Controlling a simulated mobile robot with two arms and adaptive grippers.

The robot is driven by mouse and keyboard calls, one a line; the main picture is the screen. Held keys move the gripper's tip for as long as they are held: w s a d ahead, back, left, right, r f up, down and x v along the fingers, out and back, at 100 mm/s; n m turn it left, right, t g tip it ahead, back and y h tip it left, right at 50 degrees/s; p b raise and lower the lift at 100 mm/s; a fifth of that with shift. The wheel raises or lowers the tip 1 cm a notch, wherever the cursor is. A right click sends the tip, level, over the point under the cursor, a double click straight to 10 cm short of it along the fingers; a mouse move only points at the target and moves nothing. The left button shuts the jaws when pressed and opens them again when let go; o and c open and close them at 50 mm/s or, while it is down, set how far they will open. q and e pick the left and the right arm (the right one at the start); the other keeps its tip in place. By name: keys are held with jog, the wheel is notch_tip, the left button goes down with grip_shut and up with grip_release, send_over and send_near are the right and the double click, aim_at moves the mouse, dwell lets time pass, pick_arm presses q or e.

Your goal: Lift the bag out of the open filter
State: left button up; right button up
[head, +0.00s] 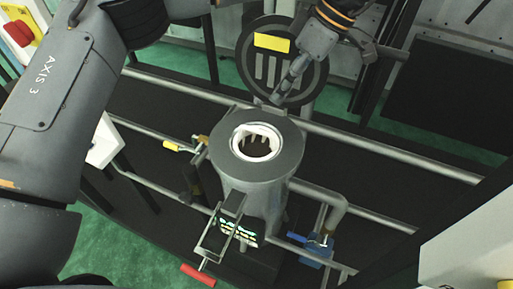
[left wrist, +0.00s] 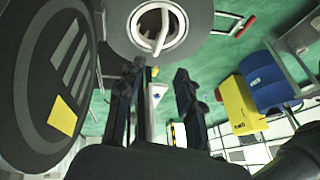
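The grey cylindrical filter (head: 258,185) stands open in the middle of the head view. The bag's white ring (head: 237,143) sits inside its round mouth, around a dark opening. In the left wrist view the bag's white handle (left wrist: 160,40) arches across the opening, inside the filter's grey rim (left wrist: 120,32). The round lid (head: 252,72) is swung up behind the filter and carries a yellow label. My left gripper (head: 287,82) is in front of the lid, above and behind the mouth, apart from the bag. Its two fingers (left wrist: 163,90) are spread and empty. My right gripper is out of view.
The lid (left wrist: 30,70) stands close beside my left gripper. Pipe rails (head: 385,150) run past the filter. A red-handled clamp (head: 198,275) sits at its front and a blue valve (head: 316,248) at its lower right. The space above the mouth is clear.

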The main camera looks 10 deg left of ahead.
aim_at(256, 129)
pick_arm(q)
jog(key=x, duration=0.7)
jog(key=shift+s+a+f, duration=0.25)
jog(key=shift+s+f, duration=0.05)
jog(key=shift+a+f, duration=0.15)
jog(key=shift+f, duration=0.25)
jog(key=p+x, duration=0.1)
jog(key=x, duration=0.1)
jog(key=p+x, duration=0.1)
jog(key=x, duration=0.1)
jog(key=shift+w+f, duration=0.15)
jog(key=shift+a+f, duration=0.1)
jog(key=shift+f, duration=0.2)
grip_shut()
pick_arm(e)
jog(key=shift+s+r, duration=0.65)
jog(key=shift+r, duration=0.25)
